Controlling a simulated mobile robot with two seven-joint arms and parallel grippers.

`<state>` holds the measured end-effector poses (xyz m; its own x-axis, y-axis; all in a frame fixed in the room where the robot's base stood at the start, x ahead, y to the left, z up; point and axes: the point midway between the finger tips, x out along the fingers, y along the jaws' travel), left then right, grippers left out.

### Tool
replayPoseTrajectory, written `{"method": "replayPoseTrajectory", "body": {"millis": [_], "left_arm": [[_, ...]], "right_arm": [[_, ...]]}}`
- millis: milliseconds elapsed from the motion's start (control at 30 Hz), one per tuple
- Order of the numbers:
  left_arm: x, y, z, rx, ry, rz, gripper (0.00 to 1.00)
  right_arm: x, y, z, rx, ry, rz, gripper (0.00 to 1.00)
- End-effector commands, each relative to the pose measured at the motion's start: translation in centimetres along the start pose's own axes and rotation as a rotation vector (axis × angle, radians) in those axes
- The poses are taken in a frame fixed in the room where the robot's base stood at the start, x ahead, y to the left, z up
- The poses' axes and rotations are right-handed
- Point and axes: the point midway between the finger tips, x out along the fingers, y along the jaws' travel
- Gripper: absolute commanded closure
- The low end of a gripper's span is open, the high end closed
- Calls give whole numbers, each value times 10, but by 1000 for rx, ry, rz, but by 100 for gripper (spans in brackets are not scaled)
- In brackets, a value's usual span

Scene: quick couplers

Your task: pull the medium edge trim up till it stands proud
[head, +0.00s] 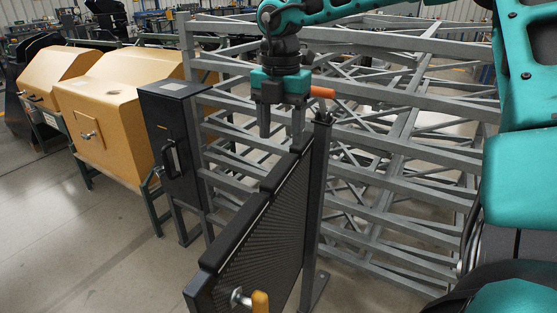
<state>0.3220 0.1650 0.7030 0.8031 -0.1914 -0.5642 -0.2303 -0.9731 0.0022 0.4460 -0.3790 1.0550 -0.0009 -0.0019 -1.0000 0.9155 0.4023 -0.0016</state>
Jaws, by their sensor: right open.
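A dark mesh panel (262,238) stands upright in front of me, with black edge trim along its top in several lengths. The middle length, which looks like the medium edge trim (280,171), lies between a longer near piece (232,238) and a shorter-looking far piece (302,139). Steps show where the pieces meet. My right gripper (281,134) points down over the far half of the panel, its two fingers apart with nothing between them. Whether the fingers straddle the trim is hard to tell. My left gripper is out of view.
A dark post (316,190) stands at the panel's far end, with an orange handle (322,92) near its top. A yellow-handled latch (259,301) is at the near end. Grey metal racking (400,165) stands behind; a dark cabinet (172,135) and yellow machines (112,110) are left.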

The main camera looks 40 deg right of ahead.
Motion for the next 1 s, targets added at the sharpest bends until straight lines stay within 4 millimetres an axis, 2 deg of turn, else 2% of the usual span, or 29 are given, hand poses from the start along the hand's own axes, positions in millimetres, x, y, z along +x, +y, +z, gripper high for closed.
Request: {"method": "replayPoseTrajectory", "body": {"millis": [33, 200, 400, 767, 1000], "left_arm": [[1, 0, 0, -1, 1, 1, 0], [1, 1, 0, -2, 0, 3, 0], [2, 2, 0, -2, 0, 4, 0], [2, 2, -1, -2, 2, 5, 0], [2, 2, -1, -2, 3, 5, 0]], "right_arm": [[13, 0, -1, 0, 5, -3, 40], [45, 0, -1, 0, 4, -2, 40], [66, 0, 0, 0, 3, 0, 40], [72, 0, 0, 0, 1, 2, 40], [72, 0, 0, 0, 1, 2, 62]]}}
